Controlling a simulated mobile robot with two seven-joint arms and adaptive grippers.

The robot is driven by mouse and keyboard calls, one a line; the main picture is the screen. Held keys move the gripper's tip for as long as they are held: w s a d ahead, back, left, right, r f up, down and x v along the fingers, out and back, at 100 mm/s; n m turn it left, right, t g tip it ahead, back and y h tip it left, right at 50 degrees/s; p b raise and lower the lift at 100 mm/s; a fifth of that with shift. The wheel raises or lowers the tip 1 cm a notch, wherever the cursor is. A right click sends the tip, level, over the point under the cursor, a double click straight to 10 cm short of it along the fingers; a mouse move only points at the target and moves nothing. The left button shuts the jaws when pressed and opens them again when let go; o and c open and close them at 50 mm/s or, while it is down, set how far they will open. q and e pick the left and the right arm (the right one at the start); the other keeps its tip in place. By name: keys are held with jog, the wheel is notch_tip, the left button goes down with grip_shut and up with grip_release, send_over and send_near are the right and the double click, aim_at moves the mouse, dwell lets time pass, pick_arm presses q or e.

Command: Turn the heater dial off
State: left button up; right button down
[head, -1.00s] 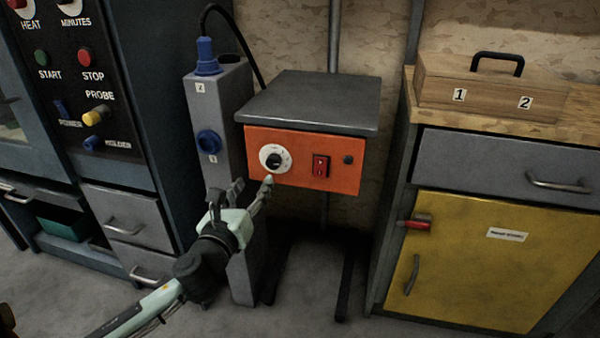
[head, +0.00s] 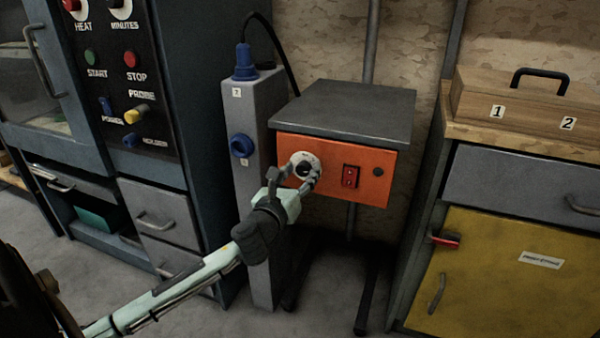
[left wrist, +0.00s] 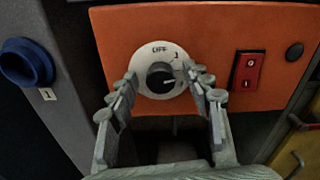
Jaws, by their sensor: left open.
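The heater is a grey-topped box with an orange front panel (head: 330,188). Its dial, a black knob on a white disc, shows in the head view (head: 303,165), partly covered by my gripper. In the left wrist view the dial (left wrist: 160,77) has OFF at its top and a 1 to the upper right; the knob's pale mark points to the right, away from OFF. My left gripper (head: 297,177) is open in front of the dial. In the left wrist view its fingers (left wrist: 163,90) stand on either side of the dial's lower part; contact cannot be told. My right gripper is not in view.
A red switch (head: 350,176) and a black button sit right of the dial. A grey post (head: 252,190) with blue plugs stands close on the left. A yellow cabinet (head: 490,270) stands right, a control panel (head: 118,80) far left.

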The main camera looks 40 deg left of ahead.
pick_arm(q)
jog(key=shift+c, duration=0.2)
grip_shut()
